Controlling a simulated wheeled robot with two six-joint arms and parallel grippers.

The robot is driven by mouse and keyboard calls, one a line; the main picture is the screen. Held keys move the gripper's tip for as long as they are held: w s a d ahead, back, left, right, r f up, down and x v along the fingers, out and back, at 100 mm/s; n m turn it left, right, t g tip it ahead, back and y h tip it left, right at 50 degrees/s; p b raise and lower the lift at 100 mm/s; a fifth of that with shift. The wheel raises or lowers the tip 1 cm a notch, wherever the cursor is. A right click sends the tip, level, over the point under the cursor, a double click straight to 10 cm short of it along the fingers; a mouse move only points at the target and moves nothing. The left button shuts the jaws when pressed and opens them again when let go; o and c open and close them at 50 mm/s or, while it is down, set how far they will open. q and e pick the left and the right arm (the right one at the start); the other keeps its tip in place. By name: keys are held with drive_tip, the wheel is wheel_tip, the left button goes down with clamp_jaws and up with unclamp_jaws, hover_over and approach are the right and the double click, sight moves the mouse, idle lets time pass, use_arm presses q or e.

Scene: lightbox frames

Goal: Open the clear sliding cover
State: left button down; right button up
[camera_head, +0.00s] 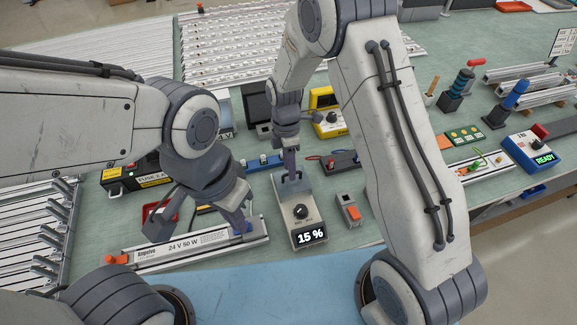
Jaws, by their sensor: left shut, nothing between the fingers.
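A long white unit (190,246) marked 24 V 50 W lies on the bench at front left, with an orange part (117,259) at its left end. I cannot clearly make out a clear sliding cover. My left gripper (243,230) is shut and points down at the right end of the unit, beside a small blue part. I cannot tell whether it touches that part. My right gripper (291,172) points down over the back of a grey box (283,208) with a black knob and a 15 % display. Its fingertips are too small to read.
A small box with an orange switch (349,211) stands right of the grey box. A yellow device (328,118) and a blue READY box (527,150) stand farther back. Aluminium profiles (35,230) lie at left. The blue mat (270,292) in front is clear.

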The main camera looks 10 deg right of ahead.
drive_tip(key=shift+w+r, duration=0.15)
drive_tip(key=shift+r, duration=0.3)
wheel_tip(320, 180, up, 9)
drive_tip(key=w+b, duration=0.1)
drive_tip(key=b, duration=0.1)
drive_tip(key=shift+w+a+r, duration=0.15)
drive_tip(key=shift+w, duration=0.2)
